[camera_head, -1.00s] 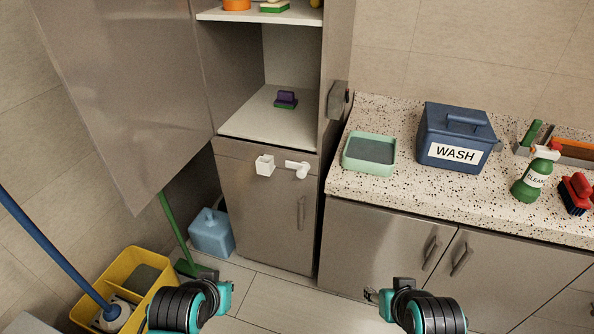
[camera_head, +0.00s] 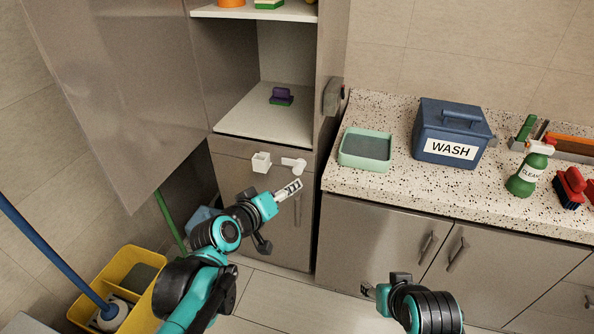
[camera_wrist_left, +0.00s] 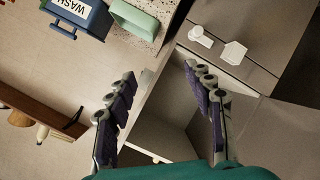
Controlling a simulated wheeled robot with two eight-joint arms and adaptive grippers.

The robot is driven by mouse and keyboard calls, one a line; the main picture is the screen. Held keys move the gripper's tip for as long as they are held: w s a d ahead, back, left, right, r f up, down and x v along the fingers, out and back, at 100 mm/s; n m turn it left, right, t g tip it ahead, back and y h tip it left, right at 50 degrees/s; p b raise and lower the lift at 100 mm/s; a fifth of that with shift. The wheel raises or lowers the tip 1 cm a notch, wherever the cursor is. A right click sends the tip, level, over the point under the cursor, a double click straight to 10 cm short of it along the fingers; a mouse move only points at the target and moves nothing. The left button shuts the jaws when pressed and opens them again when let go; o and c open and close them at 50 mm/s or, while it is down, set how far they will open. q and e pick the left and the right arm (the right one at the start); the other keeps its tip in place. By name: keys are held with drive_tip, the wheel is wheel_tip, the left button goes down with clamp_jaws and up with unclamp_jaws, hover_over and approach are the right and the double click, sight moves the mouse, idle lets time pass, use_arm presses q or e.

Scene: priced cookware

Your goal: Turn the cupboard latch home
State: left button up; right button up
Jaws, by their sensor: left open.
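The white latch lever (camera_head: 293,165) is on the cupboard's front, just below the open shelf. Its arm points left toward a white square catch (camera_head: 261,162), with a gap between them. In the left wrist view, the lever (camera_wrist_left: 200,37) and catch (camera_wrist_left: 233,52) show near the top. My left gripper (camera_head: 290,189) is just below the lever in the head view, apart from it. Its fingers (camera_wrist_left: 160,76) are spread and empty in the wrist view. My right gripper (camera_head: 369,290) is low in front of the counter; its finger opening is unclear.
A large cupboard door (camera_head: 110,90) stands open at left. A yellow bucket (camera_head: 113,262) and mop handles stand below it. The counter at right holds a green tray (camera_head: 352,160), the blue WASH box (camera_head: 450,128) and a spray bottle (camera_head: 524,178).

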sight(297, 173)
use_arm(q)
drive_tip(key=w+d+r+n+t+y, duration=0.1)
drive_tip(key=w+d+n+t, duration=0.15)
drive_tip(key=w+n, duration=0.4)
drive_tip(key=w+d+r+n+t, duration=0.1)
drive_tip(key=w+n+t, duration=0.2)
drive_tip(key=w, duration=0.6)
drive_tip(key=w+f+n+g+y, duration=0.1)
drive_tip(key=w+f+n+y, duration=0.25)
drive_tip(key=f+n, duration=0.45)
drive_tip(key=w+f+n+g+y, duration=0.15)
drive_tip(key=w+f+n, duration=0.3)
drive_tip(key=f, duration=0.75)
drive_tip(key=shift+m+y, duration=0.3)
drive_tip(key=b+x, duration=0.2)
drive_tip(key=x, duration=0.4)
drive_tip(key=shift+w+a, duration=0.1)
drive_tip(key=shift+a, duration=0.1)
drive_tip(key=shift+w, duration=0.65)
